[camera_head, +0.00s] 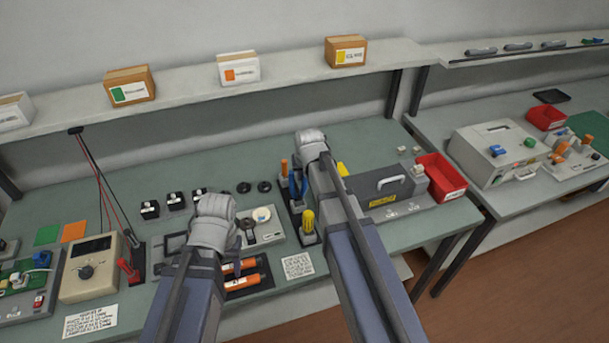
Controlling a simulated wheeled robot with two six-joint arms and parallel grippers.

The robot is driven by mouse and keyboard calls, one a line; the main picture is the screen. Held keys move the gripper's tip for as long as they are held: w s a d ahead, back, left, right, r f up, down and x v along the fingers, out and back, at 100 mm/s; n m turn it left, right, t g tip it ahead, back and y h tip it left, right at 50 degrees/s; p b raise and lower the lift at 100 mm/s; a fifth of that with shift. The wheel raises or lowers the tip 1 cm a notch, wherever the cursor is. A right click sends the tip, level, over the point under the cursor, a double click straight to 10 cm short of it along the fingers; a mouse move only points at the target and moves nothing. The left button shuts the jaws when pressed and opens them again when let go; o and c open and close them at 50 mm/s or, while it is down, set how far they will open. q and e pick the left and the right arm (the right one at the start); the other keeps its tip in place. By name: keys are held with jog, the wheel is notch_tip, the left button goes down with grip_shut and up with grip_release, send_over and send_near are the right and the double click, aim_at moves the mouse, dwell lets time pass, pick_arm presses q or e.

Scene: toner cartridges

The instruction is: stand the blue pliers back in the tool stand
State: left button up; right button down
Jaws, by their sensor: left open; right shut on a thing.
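The blue pliers (297,186) show as a blue patch just below and left of my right wrist, at the dark tool stand (296,208). My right gripper (302,176) is shut on them; its fingers are mostly hidden behind its own wrist. I cannot tell whether the pliers' lower end is in a slot or above it. An orange-handled tool (284,168) and a yellow-handled tool (308,220) stand at the stand's back and front. My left gripper (236,248) is open over the grey unit left of the stand, partly hidden by its wrist.
Orange cartridges (241,267) lie below my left gripper. A grey case (385,190) and a red bin (441,177) stand right of my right arm. A meter (88,268) stands at left. A shelf (200,92) with boxes runs above the green bench (350,137).

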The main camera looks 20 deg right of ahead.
jog(key=shift+f+b, duration=0.8)
dwell(0.7)
jog(key=c, duration=0.7)
grip_release()
jog(key=shift+r, duration=0.15)
jog(key=p+v, duration=0.7)
jog(key=shift+s+r, duration=0.15)
jog(key=shift+r, duration=0.25)
jog(key=shift+f, duration=0.1)
